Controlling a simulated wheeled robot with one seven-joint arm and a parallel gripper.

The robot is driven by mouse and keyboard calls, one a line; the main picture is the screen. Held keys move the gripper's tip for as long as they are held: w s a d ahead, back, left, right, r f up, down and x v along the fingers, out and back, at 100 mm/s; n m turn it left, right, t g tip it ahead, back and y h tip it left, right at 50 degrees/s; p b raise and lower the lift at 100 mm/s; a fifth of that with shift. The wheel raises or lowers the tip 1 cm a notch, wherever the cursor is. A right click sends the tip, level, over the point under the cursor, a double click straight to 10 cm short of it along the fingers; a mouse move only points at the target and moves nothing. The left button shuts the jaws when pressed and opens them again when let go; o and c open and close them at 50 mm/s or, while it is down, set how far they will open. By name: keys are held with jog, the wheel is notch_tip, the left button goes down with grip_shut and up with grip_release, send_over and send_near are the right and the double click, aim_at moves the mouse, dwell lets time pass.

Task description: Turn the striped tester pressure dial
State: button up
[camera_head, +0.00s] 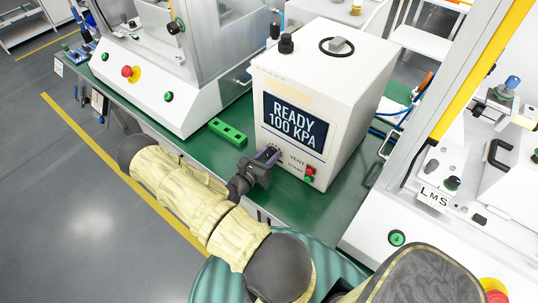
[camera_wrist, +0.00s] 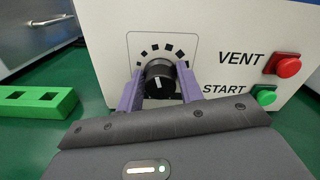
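The tester is a white box (camera_head: 318,62) with a screen (camera_head: 295,122) reading "READY 100 KPA". Its pressure dial (camera_wrist: 160,78) is a black knob with a white pointer mark, ringed by black squares that grow in size. The pointer stands about upright in the wrist view. My gripper (camera_wrist: 161,82) has its purple fingers on either side of the knob, against its sides with no clear gap. In the head view my gripper (camera_head: 268,156) is at the tester's lower front and hides most of the dial.
A green block with holes (camera_head: 228,131) lies left on the green bench (camera_head: 200,146). Larger machines stand on both sides.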

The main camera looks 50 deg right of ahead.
jog(key=shift+c, duration=1)
jog(key=shift+r+n+p, duration=0.1)
jog(key=shift+n+p, duration=0.8)
jog(key=shift+n, duration=0.4)
jog(key=shift+n+p, duration=0.7)
jog(key=shift+n, duration=0.9)
jog(key=shift+w, duration=0.1)
jog(key=o, duration=1)
